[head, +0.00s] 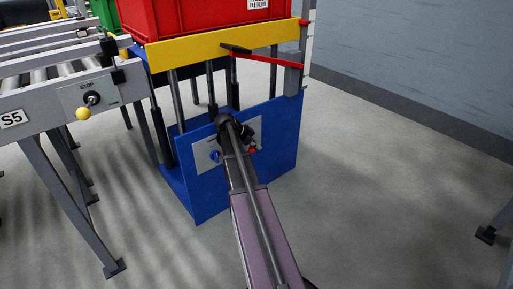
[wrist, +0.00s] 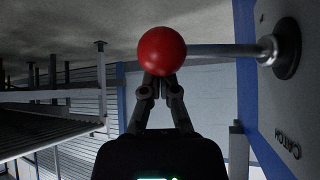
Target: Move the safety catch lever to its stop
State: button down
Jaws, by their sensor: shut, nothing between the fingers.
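The safety catch lever (wrist: 222,50) is a thin metal rod with a red ball knob (wrist: 162,50). In the wrist view it runs right to a round pivot (wrist: 281,48) on a grey plate marked "CATCH" (wrist: 287,143). In the head view the red knob (head: 252,150) shows small on the blue lift front, just right of my arm. My gripper (wrist: 160,78) is shut and empty, its fingertips at the ball's lower edge in the wrist view. I cannot tell whether they touch it. In the head view my arm hides part of the plate (head: 203,160).
Above are a yellow beam (head: 205,50), a red bar (head: 270,59) and a red crate (head: 200,18). A conveyor (head: 40,105) with a yellow-balled STOP lever (head: 83,113) stands left.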

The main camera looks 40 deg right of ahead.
jog(key=shift+w+d, duration=0.4)
jog(key=shift+d, duration=0.15)
jog(key=shift+d, duration=0.1)
notch_tip(320, 180, up, 8)
jog(key=p, duration=0.8)
send_over(251, 146)
jog(key=shift+w+d, duration=0.35)
jog(key=shift+w, duration=0.1)
jog(key=shift+a, duration=0.1)
dwell(0.5)
